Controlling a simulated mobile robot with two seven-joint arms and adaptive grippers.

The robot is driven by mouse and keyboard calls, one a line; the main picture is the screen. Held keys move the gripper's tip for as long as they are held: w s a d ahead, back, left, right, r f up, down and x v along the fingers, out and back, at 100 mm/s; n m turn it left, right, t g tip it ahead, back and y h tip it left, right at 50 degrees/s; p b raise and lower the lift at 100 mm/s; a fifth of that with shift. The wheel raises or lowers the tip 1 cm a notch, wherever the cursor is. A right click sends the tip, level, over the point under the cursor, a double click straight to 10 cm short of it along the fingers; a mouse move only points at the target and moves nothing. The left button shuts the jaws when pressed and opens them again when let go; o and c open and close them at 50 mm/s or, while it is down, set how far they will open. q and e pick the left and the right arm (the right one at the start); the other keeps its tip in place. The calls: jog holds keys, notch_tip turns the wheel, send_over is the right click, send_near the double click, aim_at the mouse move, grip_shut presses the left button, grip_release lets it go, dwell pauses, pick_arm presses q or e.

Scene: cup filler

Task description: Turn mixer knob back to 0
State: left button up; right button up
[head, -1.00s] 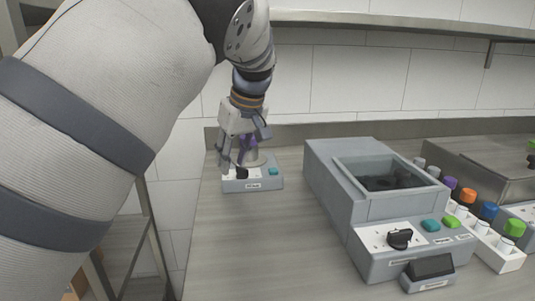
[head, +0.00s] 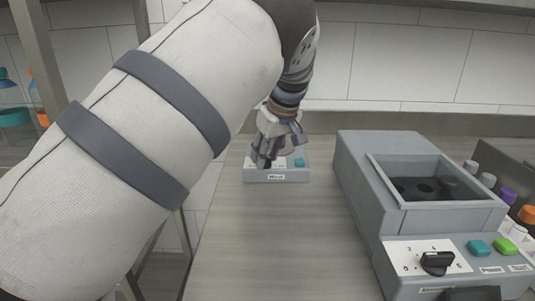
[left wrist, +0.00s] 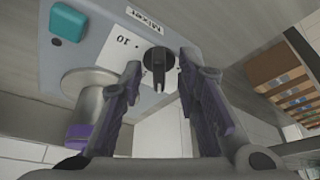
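The mixer (head: 277,177) is a small grey box at the far left of the worktop, with a white panel and a teal button (left wrist: 68,22). Its black knob (left wrist: 159,60) shows in the left wrist view, beside printed numbers, its grip bar pointing toward my gripper. My left gripper (head: 264,161) is at the mixer, in front of the knob. In the left wrist view, the fingertips (left wrist: 159,66) are spread on either side of the knob; I cannot tell if they touch it. In the head view the gripper mostly hides the knob. My right gripper is not in view.
A metal cylinder with a purple part (left wrist: 78,134) stands on the mixer beside one finger. A larger grey machine (head: 362,185) with a black knob (head: 437,262) and teal and green buttons stands to the right. Capped vials are farther right. Bare worktop (head: 285,245) lies in front.

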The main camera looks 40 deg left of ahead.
pick_arm(q)
grip_shut()
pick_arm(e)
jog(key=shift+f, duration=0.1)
pick_arm(q)
jog(key=shift+w+f+n+g+b, duration=0.15)
jog(key=shift+n+g+b, duration=0.2)
jog(key=shift+n, duration=0.3)
jog(key=shift+w+f+n+g+b, duration=0.1)
jog(key=shift+n+g+b, duration=0.25)
jog(key=shift+n, duration=0.3)
jog(key=n+b, duration=0.1)
jog(key=n, duration=0.1)
jog(key=shift+w+n+g, duration=0.1)
jog(key=shift+n+g, duration=0.2)
jog(key=shift+g, duration=0.1)
jog(key=n+g+b, duration=0.1)
jog(key=n+b, duration=0.1)
jog(key=n, duration=0.1)
jog(key=shift+w+a, duration=0.1)
jog(key=shift+r+n+g+h+b, duration=0.2)
jog(key=shift+n+g+h+b, duration=0.15)
jog(key=shift+n, duration=0.85)
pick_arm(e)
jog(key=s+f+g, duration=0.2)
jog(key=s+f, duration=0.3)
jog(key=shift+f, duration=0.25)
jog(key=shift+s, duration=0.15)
